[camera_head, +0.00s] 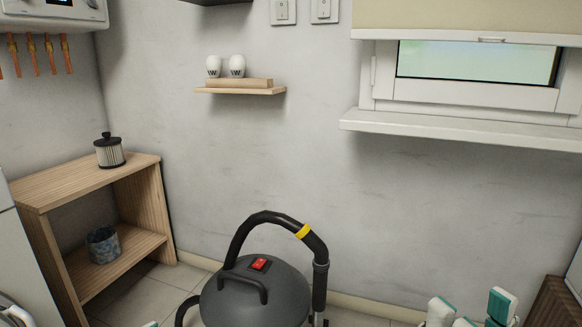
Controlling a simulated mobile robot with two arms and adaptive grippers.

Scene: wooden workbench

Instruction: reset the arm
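White and teal parts at the bottom right edge look like my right gripper (471,306). Only their upper ends show, the rest is cut off by the frame, and I cannot tell whether it is open or shut. A small teal tip at the bottom edge, left of the vacuum cleaner, may belong to my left gripper (150,324); almost all of it is out of view. Nothing is seen held in either.
A dark grey vacuum cleaner (255,297) with a black hose stands at the front centre. A wooden shelf unit (153,205) holds a metal canister (109,152) and a grey-blue pot (103,245). A window sill (460,128) juts out right.

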